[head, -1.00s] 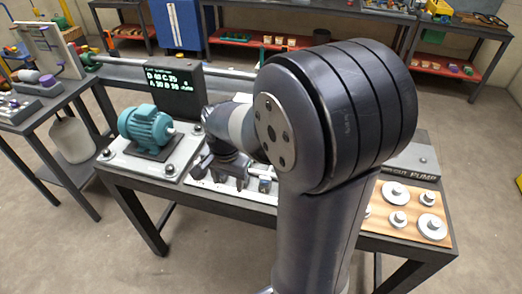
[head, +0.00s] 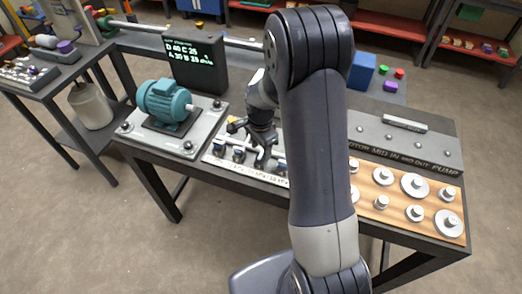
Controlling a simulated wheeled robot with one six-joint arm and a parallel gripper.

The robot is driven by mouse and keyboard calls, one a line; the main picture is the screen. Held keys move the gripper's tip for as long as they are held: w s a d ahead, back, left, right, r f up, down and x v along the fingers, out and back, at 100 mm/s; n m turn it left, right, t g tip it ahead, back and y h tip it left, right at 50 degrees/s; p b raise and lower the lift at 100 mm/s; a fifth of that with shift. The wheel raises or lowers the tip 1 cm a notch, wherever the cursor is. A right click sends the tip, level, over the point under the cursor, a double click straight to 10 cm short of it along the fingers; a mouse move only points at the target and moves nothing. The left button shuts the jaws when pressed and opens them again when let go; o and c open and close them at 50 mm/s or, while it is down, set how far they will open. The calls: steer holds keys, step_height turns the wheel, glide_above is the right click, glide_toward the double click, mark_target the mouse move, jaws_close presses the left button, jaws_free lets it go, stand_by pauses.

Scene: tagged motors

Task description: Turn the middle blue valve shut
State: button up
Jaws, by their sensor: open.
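A white panel (head: 226,164) with a row of small dark and blue fittings lies along the front of the table, left of my arm. One bluish fitting (head: 239,155) shows just left of my gripper, and another (head: 281,167) shows just right of it. My gripper (head: 259,161) points down over this row with its fingers apart. I cannot tell whether a fitting stands between the fingers or whether they touch anything. The fittings are too small to tell which is the middle blue valve or how its handle is turned. My arm hides the panel's right end.
A teal motor (head: 166,102) sits on a bolted plate to the left. A black display (head: 195,64) stands behind it. A wooden board (head: 399,204) with several metal discs lies right of my arm, before a grey labelled plate (head: 402,140). A blue box (head: 362,70) stands behind.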

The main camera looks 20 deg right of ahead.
mark_target(261, 157)
steer(key=shift+f, duration=1.35)
steer(key=c, duration=1)
steer(key=shift+o, duration=0.2)
